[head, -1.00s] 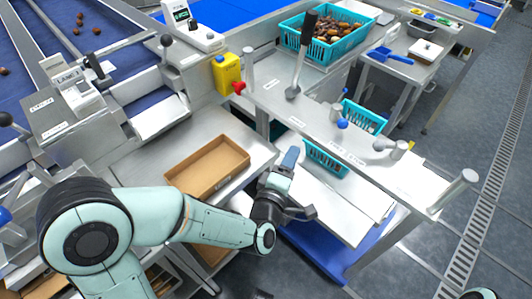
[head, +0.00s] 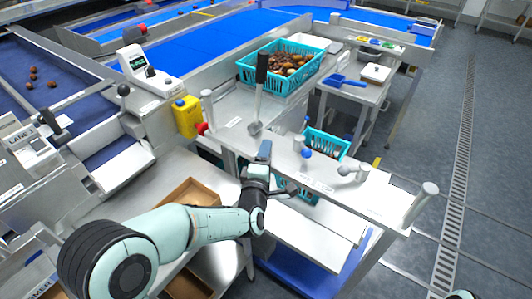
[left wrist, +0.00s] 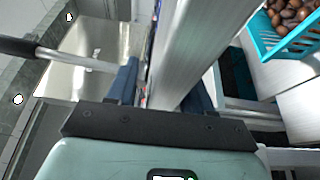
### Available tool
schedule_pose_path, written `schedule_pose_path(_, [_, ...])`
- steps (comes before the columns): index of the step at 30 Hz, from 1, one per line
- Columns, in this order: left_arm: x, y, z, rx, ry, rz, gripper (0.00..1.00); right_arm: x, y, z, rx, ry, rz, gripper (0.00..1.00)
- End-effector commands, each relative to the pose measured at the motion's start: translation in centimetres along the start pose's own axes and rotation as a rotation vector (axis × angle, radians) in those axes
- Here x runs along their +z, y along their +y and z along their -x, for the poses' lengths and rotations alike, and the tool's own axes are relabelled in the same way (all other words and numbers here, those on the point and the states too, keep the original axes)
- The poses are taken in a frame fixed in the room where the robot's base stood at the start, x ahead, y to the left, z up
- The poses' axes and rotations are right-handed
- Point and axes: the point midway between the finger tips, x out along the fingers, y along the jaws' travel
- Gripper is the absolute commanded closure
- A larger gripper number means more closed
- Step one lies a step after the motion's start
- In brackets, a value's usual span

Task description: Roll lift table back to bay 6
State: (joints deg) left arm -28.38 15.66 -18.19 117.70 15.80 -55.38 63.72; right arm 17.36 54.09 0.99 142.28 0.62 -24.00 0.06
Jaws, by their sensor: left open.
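A low wheeled-looking table with a blue base (head: 300,275) and a pale flat top (head: 315,238) stands under and in front of the steel bench; I take it to be the lift table. Its wheels and handle are not clear. My left gripper (head: 270,172) is at the bench's near edge, above the left end of that table. In the left wrist view the gripper (left wrist: 161,88) is open, with a steel bar (left wrist: 195,45) passing between its blue fingers. I cannot tell whether they touch it. My right gripper is out of view.
The steel bench (head: 232,110) carries a black-handled lever (head: 261,70) and a teal crate of dates (head: 250,72). A cardboard tray (head: 175,192) lies left of my gripper. Grey floor (head: 425,165) is open at the right.

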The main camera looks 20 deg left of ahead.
Motion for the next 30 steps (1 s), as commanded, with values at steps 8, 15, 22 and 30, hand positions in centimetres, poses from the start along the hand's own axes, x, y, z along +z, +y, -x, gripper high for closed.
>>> schedule_pose_path(8, [-0.02, -0.04, -0.72, -0.001, 0.000, -0.001, 0.49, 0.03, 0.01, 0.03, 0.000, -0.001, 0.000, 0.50])
schedule_pose_path(15, [-0.01, -0.03, -0.69, 0.000, 0.000, -0.001, 0.88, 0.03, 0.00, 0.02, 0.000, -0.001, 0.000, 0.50])
schedule_pose_path(22, [0.01, -0.03, -0.67, 0.000, 0.000, -0.001, 1.00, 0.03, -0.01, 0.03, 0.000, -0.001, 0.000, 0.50])
schedule_pose_path(30, [0.02, -0.03, -0.66, 0.000, -0.001, -0.001, 1.00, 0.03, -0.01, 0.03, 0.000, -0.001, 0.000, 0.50])
